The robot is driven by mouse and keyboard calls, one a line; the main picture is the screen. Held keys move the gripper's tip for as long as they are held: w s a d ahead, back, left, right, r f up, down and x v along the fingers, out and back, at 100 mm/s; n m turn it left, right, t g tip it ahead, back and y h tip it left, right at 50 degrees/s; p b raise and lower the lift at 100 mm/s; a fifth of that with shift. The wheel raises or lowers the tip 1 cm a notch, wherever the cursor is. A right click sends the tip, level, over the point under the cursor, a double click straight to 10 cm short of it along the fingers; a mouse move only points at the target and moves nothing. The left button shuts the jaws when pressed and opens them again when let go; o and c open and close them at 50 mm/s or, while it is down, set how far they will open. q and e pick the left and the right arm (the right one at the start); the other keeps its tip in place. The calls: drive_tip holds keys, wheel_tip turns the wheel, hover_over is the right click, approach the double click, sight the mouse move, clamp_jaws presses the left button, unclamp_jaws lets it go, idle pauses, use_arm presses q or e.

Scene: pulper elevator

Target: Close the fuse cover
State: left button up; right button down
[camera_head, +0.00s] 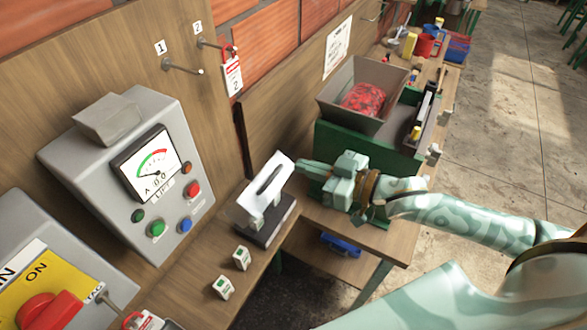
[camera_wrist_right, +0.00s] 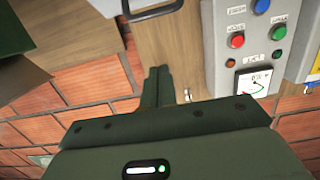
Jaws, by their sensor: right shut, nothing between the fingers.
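The fuse cover (camera_head: 262,184) is a pale plate with a dark handle, tilted up above a dark base (camera_head: 264,232) on the bench. In the right wrist view its dark handle (camera_wrist_right: 152,10) shows at the top edge. My right gripper (camera_head: 301,166) is shut and empty. Its fingertips are close to the cover's upper right edge in the head view; I cannot tell whether they touch. The fingers also show shut in the wrist view (camera_wrist_right: 157,76). My left gripper is not in view.
A grey meter box (camera_head: 105,185) with buttons stands left of the cover. Two small white blocks (camera_head: 241,258) with green marks lie in front. A grey bin (camera_head: 340,85) with red contents and a green holder (camera_head: 335,140) stand behind my right gripper. A tag hangs on a wall hook.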

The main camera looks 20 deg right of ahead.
drive_tip(key=p, duration=0.1)
hover_over(274, 175)
drive_tip(key=shift+f, duration=0.35)
drive_tip(key=f, duration=0.3)
drive_tip(key=shift+s+d, duration=0.3)
drive_tip(key=shift+d, duration=0.05)
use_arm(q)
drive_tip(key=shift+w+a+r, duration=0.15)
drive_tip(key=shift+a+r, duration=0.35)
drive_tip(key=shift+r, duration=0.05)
use_arm(e)
drive_tip(key=shift+s+f, duration=0.2)
drive_tip(key=shift+f, duration=0.25)
drive_tip(key=shift+d, duration=0.15)
